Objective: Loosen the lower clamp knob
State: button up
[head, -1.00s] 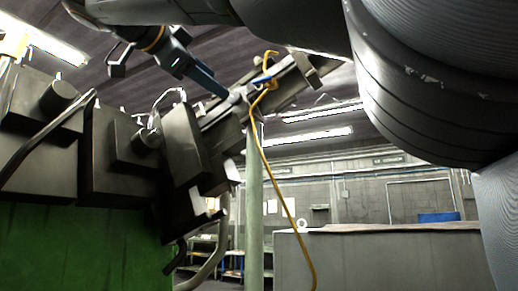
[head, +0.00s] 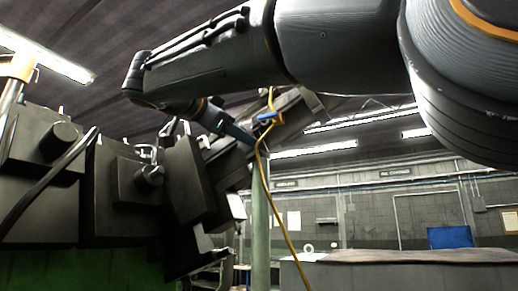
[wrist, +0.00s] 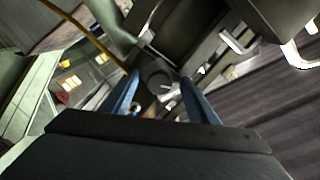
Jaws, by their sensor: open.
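In the wrist view a dark round knob (wrist: 158,78) lies straight ahead, between the tips of my blue fingers. I cannot tell if it is the lower clamp knob. My gripper (wrist: 160,90) is open, with one finger on each side of the picture and nothing held. Contact with the knob cannot be told. In the head view my gripper (head: 238,133) reaches toward the angled dark machine rail (head: 290,113), close to the green post's top. My own arm and fingers hide the knob there.
Dark machine blocks (head: 123,205) with round knobs fill the left. A grey bench or cabinet (head: 400,275) stands at the lower right.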

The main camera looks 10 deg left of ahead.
jog(key=n+p, duration=0.5)
jog(key=n, duration=0.2)
jog(key=shift+n, duration=0.4)
grip_shut()
